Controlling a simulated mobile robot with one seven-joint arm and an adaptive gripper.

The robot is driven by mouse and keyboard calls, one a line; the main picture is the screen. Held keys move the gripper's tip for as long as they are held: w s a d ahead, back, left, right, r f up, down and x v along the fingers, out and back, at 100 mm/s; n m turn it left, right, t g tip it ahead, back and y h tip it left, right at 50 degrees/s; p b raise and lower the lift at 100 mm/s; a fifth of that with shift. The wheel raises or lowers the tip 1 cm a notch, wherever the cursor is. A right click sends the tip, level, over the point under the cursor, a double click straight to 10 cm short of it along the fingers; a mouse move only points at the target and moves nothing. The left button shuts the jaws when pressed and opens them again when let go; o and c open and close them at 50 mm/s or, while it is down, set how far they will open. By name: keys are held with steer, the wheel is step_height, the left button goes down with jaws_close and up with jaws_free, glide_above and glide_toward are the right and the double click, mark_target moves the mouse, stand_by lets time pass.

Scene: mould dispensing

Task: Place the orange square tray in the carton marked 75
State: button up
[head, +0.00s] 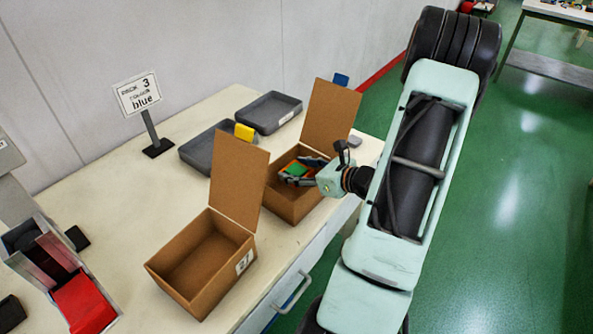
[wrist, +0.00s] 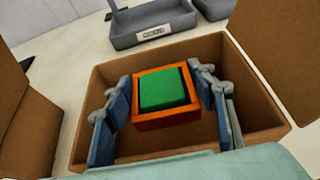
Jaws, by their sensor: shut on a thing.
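The orange square tray (wrist: 168,121) has a green block (wrist: 163,88) in it. My gripper (wrist: 158,97) is shut on the tray, with one finger on each side. In the wrist view the tray is level inside the opening of a brown carton (wrist: 105,75); I cannot tell whether it touches the carton floor. In the head view my gripper (head: 297,174) reaches into this farther carton (head: 291,206), whose lid stands up. No number on that carton is visible to me. The tray shows only partly between my fingers.
An empty open carton (head: 188,277) with a small number label, hard to read, stands nearer on the left. Grey trays (head: 270,112) lie behind, one with a yellow block (head: 245,132). A sign reading blue (head: 138,93) stands at the back. A red bin (head: 84,305) is front left.

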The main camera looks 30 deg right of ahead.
steer(key=shift+f, duration=0.1)
steer(key=shift+f+b, duration=0.55)
steer(key=shift+b, duration=0.1)
steer(key=o, duration=1.3)
steer(key=shift+o, duration=0.2)
steer(key=shift+r, duration=0.1)
steer(key=shift+r+p, duration=0.45)
steer(key=shift+p, duration=0.15)
steer(key=v, duration=1.2)
